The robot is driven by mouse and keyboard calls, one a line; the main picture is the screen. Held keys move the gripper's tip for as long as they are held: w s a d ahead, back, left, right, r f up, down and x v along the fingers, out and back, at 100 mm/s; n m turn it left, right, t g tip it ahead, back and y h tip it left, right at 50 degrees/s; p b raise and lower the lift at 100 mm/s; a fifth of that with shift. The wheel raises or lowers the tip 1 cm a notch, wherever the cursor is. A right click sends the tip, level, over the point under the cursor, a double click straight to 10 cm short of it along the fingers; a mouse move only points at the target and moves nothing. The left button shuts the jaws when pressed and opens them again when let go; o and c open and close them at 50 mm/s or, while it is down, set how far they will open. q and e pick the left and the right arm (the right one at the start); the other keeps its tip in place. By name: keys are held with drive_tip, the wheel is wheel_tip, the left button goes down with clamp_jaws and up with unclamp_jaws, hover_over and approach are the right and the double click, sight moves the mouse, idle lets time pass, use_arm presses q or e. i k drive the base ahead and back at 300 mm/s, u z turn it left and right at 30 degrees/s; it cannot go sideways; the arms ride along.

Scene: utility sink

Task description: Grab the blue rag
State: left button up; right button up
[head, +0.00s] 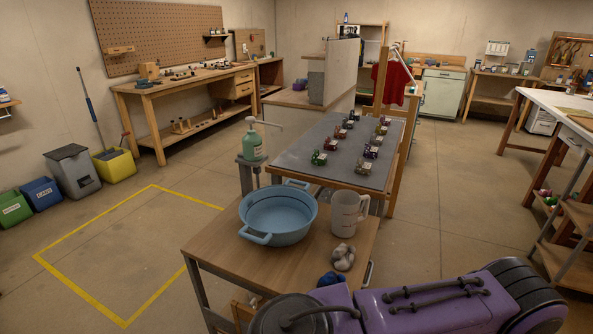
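A small crumpled dark blue cloth, the blue rag (330,279), lies at the near right of the wooden table (205,248) in the head view. Its lower part is hidden by a purple and black body in the foreground. A crumpled grey-white rag (344,257) lies just behind it. A light blue basin (277,216) with loop handles stands to the left and behind, with a translucent measuring jug (349,212) to its right. Neither of my grippers shows in this view.
A green pump bottle (252,146) stands behind the basin. Beyond is a grey-topped table (300,152) with several small coloured items. Bins (73,170) and a yellow bucket (115,165) line the left wall. Floor inside the yellow tape (95,228) is clear.

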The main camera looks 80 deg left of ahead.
sight(331, 277)
drive_tip(key=k, duration=0.55)
drive_tip(key=u, duration=0.7)
